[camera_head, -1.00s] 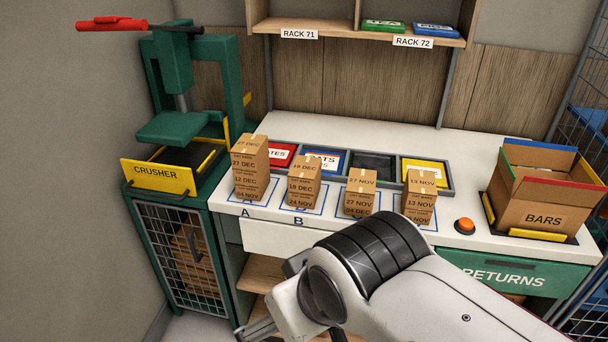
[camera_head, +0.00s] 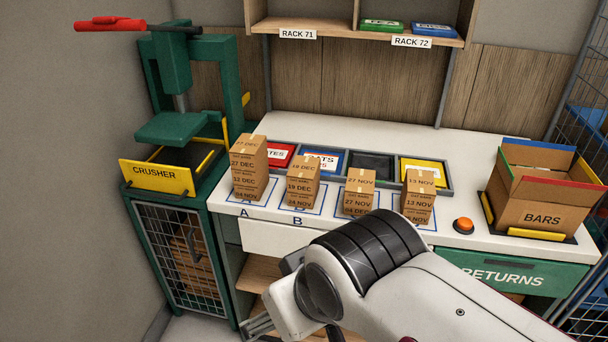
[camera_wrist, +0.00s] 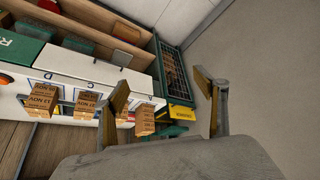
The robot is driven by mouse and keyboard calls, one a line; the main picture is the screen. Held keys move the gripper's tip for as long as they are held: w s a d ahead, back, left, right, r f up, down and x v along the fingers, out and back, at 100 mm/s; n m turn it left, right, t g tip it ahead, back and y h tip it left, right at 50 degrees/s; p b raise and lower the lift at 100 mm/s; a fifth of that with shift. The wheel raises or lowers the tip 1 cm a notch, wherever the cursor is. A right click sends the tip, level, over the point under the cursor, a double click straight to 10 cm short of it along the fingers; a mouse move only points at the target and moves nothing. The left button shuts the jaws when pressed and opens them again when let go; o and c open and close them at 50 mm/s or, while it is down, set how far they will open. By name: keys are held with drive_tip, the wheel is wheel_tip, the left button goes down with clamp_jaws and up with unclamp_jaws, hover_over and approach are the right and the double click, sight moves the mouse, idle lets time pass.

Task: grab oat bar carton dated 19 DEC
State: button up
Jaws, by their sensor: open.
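Several stacks of brown cartons stand in a row on the white counter. My gripper (camera_wrist: 160,84) is open and empty in the wrist view, apart from the cartons. In the head view only part of it shows, low in front of the counter.
The green crusher (camera_head: 175,130) stands at the left. A BARS box (camera_head: 543,217) and an orange button (camera_head: 463,225) are on the right of the counter. Coloured trays (camera_head: 372,165) sit behind the stacks. A rack shelf (camera_head: 350,35) hangs above.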

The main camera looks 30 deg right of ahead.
sight(300, 182)
drive_tip(key=w+d+f+m+t+h, duration=0.1)
drive_tip(key=w+d+m+t, duration=0.15)
drive_tip(key=w, duration=1.15)
drive_tip(key=w+d+m+t, duration=0.1)
drive_tip(key=w+d+t, duration=0.15)
drive_tip(key=w, duration=1.25)
drive_tip(key=w+d+f+m+h, duration=0.1)
drive_tip(key=w+d+f+h, duration=0.1)
drive_tip(key=d, duration=0.4)
drive_tip(key=w+d+f+m+t+h, duration=0.1)
drive_tip(key=w+d+f+m+h, duration=0.1)
drive_tip(key=d+f+h, duration=0.3)
drive_tip(key=w+d+f+m+h, duration=0.2)
drive_tip(key=w+d+f+h, duration=0.1)
drive_tip(key=d, duration=0.3)
drive_tip(key=shift+d+f+h, duration=0.3)
drive_tip(key=shift+f+h, duration=0.1)
drive_tip(key=shift+f, duration=0.4)
drive_tip(key=shift+d+r+m+t+h, duration=0.35)
drive_tip(key=shift+d+t+h, duration=0.05)
drive_tip(key=shift+d+h, duration=0.25)
drive_tip(key=shift+x, duration=1.25)
drive_tip(key=shift+d, duration=0.1)
